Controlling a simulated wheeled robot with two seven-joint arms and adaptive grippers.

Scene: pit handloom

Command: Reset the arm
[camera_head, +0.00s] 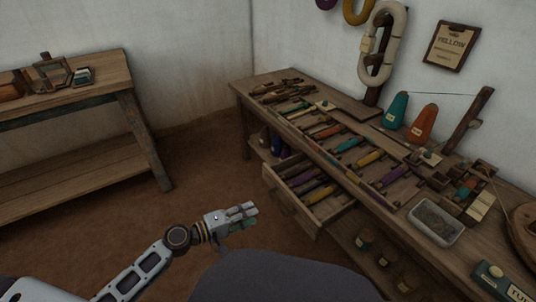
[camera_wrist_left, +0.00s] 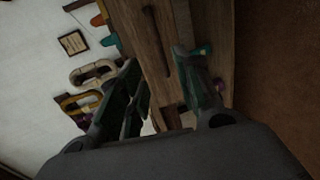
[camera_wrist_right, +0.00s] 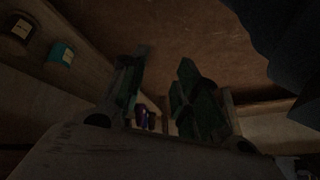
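My left gripper (camera_head: 248,215) reaches in from the bottom left of the head view and hangs over the bare floor, left of the open drawer and apart from it. In the left wrist view its two fingers (camera_wrist_left: 165,90) stand apart with nothing between them. My right gripper does not show in the head view. In the right wrist view its two dark fingers (camera_wrist_right: 160,100) stand apart and look empty. That view is dim, with the floor and wooden parts behind the fingers.
A long wooden workbench (camera_head: 385,192) runs along the right wall with bobbins, cones and tools. Its drawer (camera_head: 290,208) is pulled out and holds coloured bobbins. A metal tray (camera_head: 436,222) stands on it. Another wooden table (camera_head: 122,72) stands at left. The floor (camera_head: 200,165) between is clear.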

